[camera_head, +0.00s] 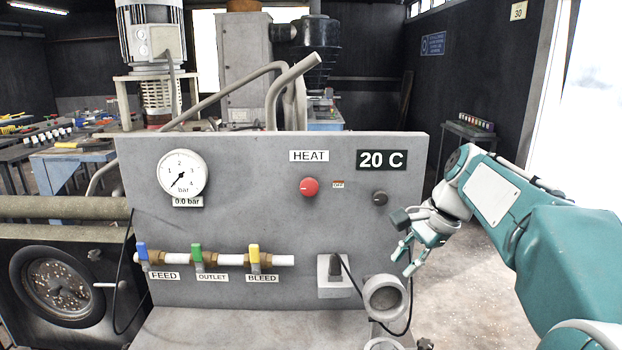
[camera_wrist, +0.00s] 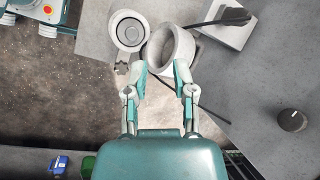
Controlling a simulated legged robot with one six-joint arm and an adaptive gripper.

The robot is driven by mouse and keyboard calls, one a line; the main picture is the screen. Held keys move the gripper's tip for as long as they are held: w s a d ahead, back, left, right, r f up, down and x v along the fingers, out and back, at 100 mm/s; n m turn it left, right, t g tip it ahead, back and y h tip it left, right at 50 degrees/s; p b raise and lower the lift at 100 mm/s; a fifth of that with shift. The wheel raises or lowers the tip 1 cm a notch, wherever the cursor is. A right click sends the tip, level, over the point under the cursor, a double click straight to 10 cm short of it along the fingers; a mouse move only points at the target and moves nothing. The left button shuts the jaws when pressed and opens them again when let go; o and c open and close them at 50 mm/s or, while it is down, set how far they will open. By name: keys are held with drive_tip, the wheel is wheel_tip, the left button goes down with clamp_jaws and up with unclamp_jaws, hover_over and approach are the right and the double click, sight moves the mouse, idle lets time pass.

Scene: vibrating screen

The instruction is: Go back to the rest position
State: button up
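My gripper (camera_head: 408,254) is at the right of the grey control panel (camera_head: 230,220) in the head view, at the end of my teal arm. Its two fingers are spread apart with nothing between them. In the wrist view, my gripper (camera_wrist: 160,78) points toward a grey round pipe mouth (camera_wrist: 172,48), whose rim shows just beyond the fingertips. I cannot tell whether the fingers touch it. The same pipe mouth (camera_head: 384,298) is below my gripper in the head view.
The panel carries a gauge (camera_head: 182,178), red knob (camera_head: 309,187), black knob (camera_head: 380,198), and blue (camera_head: 142,251), green (camera_head: 197,253) and yellow (camera_head: 254,253) valves. A black plug (camera_head: 335,268) sits in a socket with its cable hanging near the pipe. Floor right of the panel looks clear.

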drive_tip(key=s+f+n+t+h, duration=0.1)
drive_tip(key=s+f+n, duration=0.2)
drive_tip(key=s, duration=0.4)
drive_tip(key=s+a+f+n+t+h, duration=0.1)
drive_tip(key=s+f+n+h, duration=0.1)
drive_tip(key=s+n, duration=0.3)
drive_tip(key=s+f+n+t+h, duration=0.1)
drive_tip(key=s+f+n, duration=0.3)
drive_tip(key=s, duration=0.7)
drive_tip(key=shift+s+a+f+t+h, duration=0.15)
drive_tip(key=shift+a+f+t+h, duration=0.2)
drive_tip(key=shift+t, duration=0.25)
drive_tip(key=shift+d+r, duration=0.1)
